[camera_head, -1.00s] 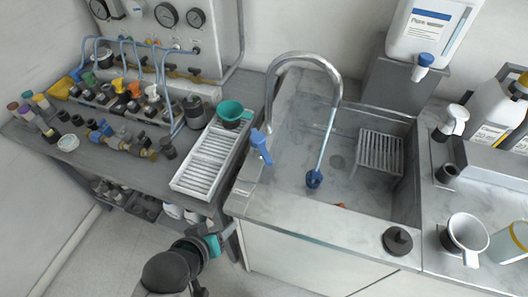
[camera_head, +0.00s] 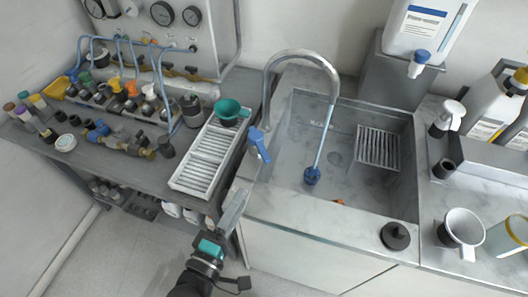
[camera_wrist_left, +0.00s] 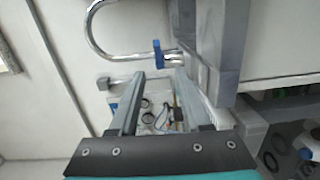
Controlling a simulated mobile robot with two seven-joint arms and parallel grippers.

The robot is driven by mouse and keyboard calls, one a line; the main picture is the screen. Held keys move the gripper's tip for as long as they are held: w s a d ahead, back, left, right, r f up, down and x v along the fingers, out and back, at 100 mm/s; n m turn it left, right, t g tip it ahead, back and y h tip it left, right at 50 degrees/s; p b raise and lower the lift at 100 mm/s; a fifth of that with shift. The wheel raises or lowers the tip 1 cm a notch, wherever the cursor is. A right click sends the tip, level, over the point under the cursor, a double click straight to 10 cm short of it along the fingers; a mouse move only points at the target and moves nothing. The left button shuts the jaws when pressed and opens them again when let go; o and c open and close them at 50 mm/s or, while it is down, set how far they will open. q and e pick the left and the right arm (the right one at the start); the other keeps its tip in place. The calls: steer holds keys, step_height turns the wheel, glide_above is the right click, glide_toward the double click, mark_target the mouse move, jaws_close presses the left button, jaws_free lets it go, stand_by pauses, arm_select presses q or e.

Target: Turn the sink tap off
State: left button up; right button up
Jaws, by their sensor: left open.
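The sink tap (camera_head: 300,55) is a grey metal arch at the left side of the basin. Its blue lever handle (camera_head: 259,145) stands at the tap's foot. A thin pale-blue line runs from the spout down to a dark blue piece (camera_head: 312,176) in the basin; I cannot tell if it is water or a rod. My left gripper (camera_head: 235,203) is open and empty, below and left of the handle, apart from it, by the counter's front left corner. In the left wrist view, the blue handle (camera_wrist_left: 157,53) shows just beyond the open fingertips (camera_wrist_left: 158,76). My right gripper is not in view.
A white slatted tray (camera_head: 207,160) with a teal cup (camera_head: 231,112) lies on the bench left of the sink. The counter's front edge (camera_head: 300,232) is close to my gripper. A black knob-like piece (camera_head: 395,236) sits at the counter's front right.

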mark_target(262, 157)
arm_select(q)
steer(key=x, duration=0.7)
steer(key=b+x, duration=0.1)
steer(key=x, duration=0.7)
steer(key=shift+w+a+r, duration=0.1)
steer(key=shift+r, duration=0.1)
jaws_close()
stand_by(1.1)
